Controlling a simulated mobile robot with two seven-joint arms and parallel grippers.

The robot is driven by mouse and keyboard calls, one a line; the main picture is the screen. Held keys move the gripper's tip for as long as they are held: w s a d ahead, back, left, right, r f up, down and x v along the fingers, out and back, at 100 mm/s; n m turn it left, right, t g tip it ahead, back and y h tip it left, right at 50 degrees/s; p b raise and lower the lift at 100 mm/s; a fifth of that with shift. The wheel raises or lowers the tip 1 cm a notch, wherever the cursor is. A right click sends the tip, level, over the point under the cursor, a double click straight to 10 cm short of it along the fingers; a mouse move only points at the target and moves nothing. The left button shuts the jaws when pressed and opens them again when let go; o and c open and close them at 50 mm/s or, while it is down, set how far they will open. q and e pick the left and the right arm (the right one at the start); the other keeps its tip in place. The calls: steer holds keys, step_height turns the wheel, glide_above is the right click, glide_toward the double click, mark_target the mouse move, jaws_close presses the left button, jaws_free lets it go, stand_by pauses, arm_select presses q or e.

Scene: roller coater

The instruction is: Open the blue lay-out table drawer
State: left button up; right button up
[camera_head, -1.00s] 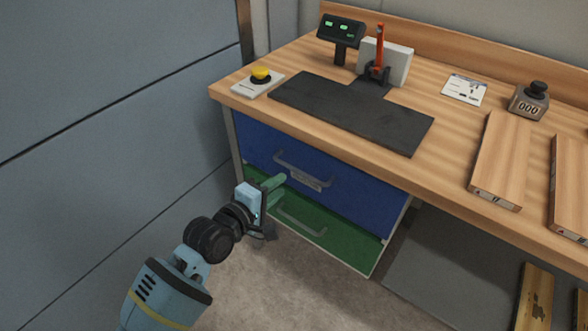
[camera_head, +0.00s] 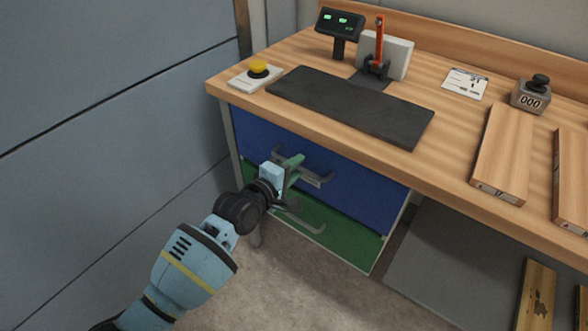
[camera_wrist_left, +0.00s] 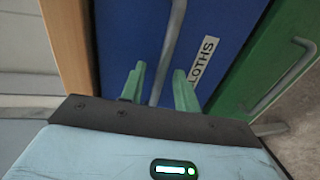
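The blue drawer (camera_head: 365,198) sits under the wooden table top (camera_head: 300,115), its front looking flush with the frame. Its grey bar handle (camera_head: 322,177) shows in the head view, the left part hidden behind my gripper. My left gripper (camera_head: 293,166) is at the left part of this handle. In the left wrist view, its two green fingers (camera_wrist_left: 160,88) are apart, and the handle (camera_wrist_left: 168,50) runs between them. I cannot tell whether either finger touches it. The blue front (camera_wrist_left: 215,25) has a label ending in "LOTHS". My right gripper is not in view.
A green drawer (camera_head: 340,242) with its own handle lies directly below. A grey wall (camera_head: 110,130) stands close on the left. The table top holds a dark mat (camera_head: 350,105), a yellow button (camera_head: 258,67), a counter (camera_head: 530,95) and wooden boards. Floor in front is clear.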

arm_select(q)
jaws_close()
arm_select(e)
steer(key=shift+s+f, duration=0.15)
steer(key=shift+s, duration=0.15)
